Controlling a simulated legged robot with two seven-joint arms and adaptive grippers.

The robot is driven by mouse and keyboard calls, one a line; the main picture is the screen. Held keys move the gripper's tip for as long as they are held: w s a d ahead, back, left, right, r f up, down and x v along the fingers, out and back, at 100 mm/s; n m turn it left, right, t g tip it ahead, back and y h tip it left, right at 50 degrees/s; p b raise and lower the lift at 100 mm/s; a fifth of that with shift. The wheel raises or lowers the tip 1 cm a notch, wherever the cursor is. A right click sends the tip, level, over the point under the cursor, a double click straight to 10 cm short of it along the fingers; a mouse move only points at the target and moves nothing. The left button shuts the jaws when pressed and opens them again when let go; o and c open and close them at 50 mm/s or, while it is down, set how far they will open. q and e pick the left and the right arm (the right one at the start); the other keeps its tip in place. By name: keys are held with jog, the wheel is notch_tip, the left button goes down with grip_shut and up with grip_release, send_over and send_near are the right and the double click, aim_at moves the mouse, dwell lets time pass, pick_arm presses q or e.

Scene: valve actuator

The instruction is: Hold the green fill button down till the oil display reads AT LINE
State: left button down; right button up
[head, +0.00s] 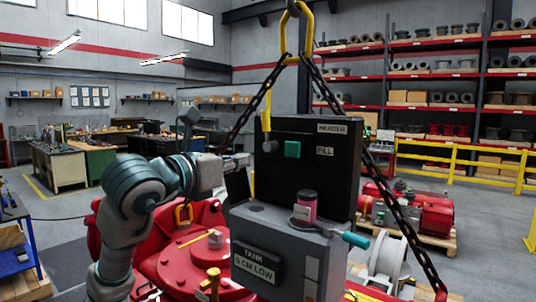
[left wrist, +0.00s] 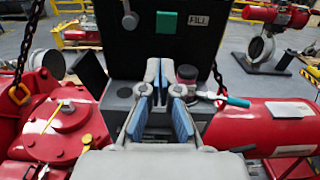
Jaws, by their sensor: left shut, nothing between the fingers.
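The green button (head: 292,149) sits on the upright black panel (head: 335,185), beside a FILL label (head: 325,151). It also shows at the top of the left wrist view (left wrist: 167,22). The oil display (head: 256,262) on the grey box's front reads TANK 5 CM LOW. My left gripper (head: 241,160) is left of the button in the head view. In the left wrist view its fingers (left wrist: 159,68) are shut and empty, with the tips below the button in the picture. I see no contact with the button. My right gripper is not in view.
A grey knob (head: 270,146) is left of the button. A pink jar (head: 306,206) with a dark cap stands on the grey box (head: 275,222), near a teal-handled lever (head: 355,240). Chains (head: 385,185) run down either side from a yellow hook (head: 296,38). Red machinery lies below.

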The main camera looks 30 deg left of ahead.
aim_at(291, 151)
pick_arm(q)
jog(key=w+d+p, duration=0.1)
jog(key=w, duration=0.4)
jog(key=w+d+p, duration=0.2)
jog(key=w, duration=0.3)
jog(key=w+d+p, duration=0.1)
jog(key=w, duration=0.4)
jog(key=shift+d+r+p, duration=0.15)
jog(key=shift+p, duration=0.2)
jog(key=shift+w+a, duration=0.7)
jog(key=shift+a, duration=0.05)
jog(key=shift+a+f, duration=0.25)
jog(key=shift+a, duration=0.45)
jog(key=shift+d, duration=0.45)
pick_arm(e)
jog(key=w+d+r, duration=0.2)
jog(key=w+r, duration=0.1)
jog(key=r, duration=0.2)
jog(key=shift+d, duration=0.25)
